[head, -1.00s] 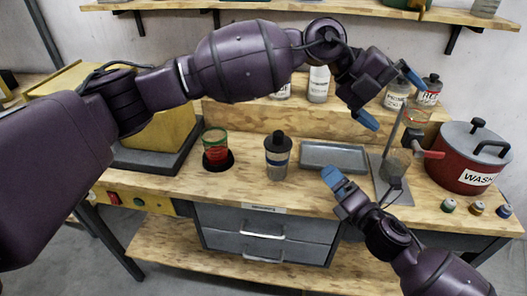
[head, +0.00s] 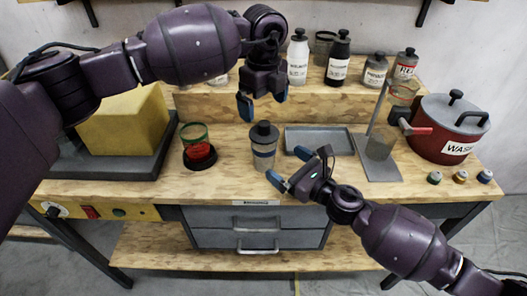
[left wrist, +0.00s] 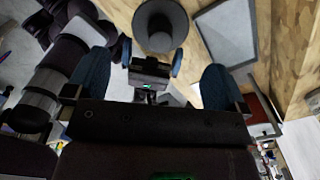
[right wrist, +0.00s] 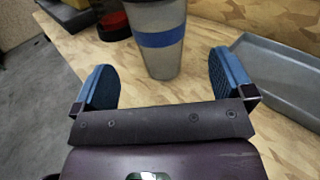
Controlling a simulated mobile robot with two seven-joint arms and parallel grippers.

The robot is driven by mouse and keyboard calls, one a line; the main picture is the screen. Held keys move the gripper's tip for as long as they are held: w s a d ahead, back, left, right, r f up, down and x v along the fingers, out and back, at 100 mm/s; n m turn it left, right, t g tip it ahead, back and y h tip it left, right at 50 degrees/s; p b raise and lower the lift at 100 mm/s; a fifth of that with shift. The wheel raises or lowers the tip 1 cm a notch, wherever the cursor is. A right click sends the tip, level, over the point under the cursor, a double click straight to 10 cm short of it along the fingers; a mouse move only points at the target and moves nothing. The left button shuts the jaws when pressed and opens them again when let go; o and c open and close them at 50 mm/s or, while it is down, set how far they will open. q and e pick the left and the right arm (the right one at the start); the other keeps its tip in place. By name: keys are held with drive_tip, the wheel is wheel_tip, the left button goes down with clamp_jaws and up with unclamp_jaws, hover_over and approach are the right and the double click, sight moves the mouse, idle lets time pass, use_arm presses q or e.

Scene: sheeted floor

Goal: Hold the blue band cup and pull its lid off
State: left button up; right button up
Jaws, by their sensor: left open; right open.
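The blue band cup (head: 264,154) stands upright on the bench, a grey translucent cup with a blue band and a dark lid (head: 264,130) on top. My left gripper (head: 261,106) is open above the cup, pointing down. In the left wrist view the round lid (left wrist: 160,25) lies ahead, beyond the fingertips. My right gripper (head: 300,170) is open, low at the cup's front right. In the right wrist view the cup's blue band (right wrist: 160,38) shows ahead between the open fingers (right wrist: 165,85), apart from them.
A grey tray (head: 318,132) lies right of the cup. A red-filled beaker (head: 198,150) stands on a dark pad at left. A stand with a beaker (head: 380,146) and a red pot (head: 448,130) are at right. Bottles (head: 338,58) line the raised shelf behind.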

sight(263, 148)
drive_tip(key=x, duration=0.8)
drive_tip(key=shift+w+a, duration=0.2)
drive_tip(key=shift+w, duration=0.05)
